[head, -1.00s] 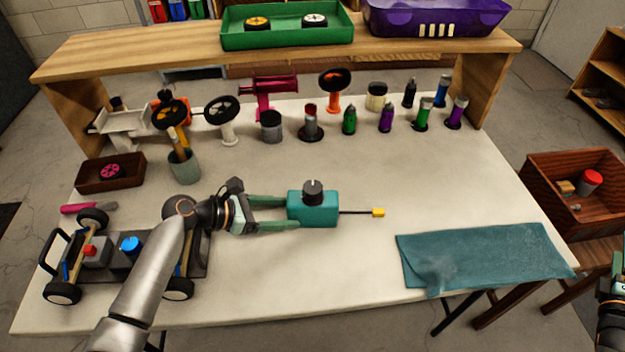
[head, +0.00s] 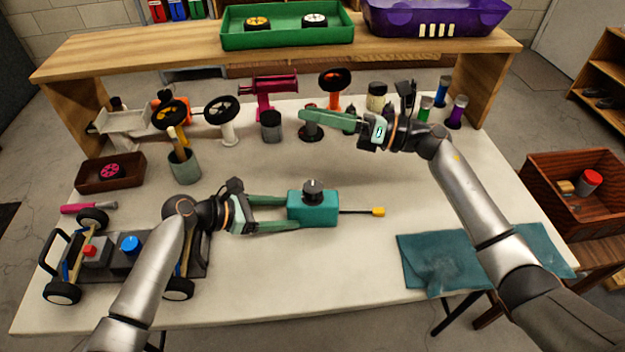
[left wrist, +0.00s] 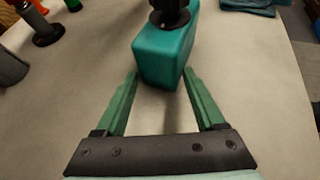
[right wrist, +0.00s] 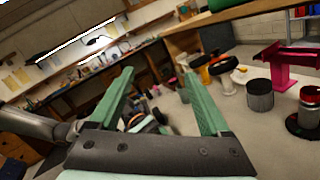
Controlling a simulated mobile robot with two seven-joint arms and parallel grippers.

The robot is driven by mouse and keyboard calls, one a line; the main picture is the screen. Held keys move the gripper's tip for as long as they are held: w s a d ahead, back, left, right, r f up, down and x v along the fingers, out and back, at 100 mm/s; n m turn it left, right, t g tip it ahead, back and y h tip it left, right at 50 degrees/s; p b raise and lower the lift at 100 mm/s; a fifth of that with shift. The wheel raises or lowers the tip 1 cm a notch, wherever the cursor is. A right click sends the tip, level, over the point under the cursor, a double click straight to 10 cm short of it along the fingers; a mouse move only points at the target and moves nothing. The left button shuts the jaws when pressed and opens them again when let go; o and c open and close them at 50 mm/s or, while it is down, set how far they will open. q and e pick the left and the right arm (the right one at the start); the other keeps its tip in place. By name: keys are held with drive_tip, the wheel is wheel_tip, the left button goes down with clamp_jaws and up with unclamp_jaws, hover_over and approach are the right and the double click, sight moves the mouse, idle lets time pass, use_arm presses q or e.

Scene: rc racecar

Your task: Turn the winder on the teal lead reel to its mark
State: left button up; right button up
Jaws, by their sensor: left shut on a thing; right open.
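The teal lead reel (head: 313,212) stands on the table as a box with a dark winder knob (head: 313,190) on top. A thin dark lead with a yellow end (head: 378,212) sticks out to its right. My left gripper (head: 288,212) is shut on the reel from the left, one finger along each side. The left wrist view shows the reel (left wrist: 163,58) between the fingertips, with the knob (left wrist: 169,12) cut off at the top. My right gripper (head: 303,118) is open and empty, up and behind the reel. I cannot make out a mark on the reel.
A toy car chassis (head: 125,258) lies at the front left. A teal cloth (head: 430,270) lies at the front right. Wheels on stands (head: 222,112), a magenta tool (head: 263,98) and small bottles (head: 455,112) line the back.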

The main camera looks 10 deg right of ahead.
drive_tip(key=s+a+f+n+g+h, duration=0.1)
drive_tip(key=s+a+n+g+h, duration=0.2)
drive_tip(key=a, duration=0.4)
drive_tip(key=n+g+h, duration=0.4)
drive_tip(key=n+h, duration=1.1)
hover_over(313, 187)
wheel_tip(313, 187, down, 11)
drive_tip(key=shift+f, duration=0.2)
clamp_jaws()
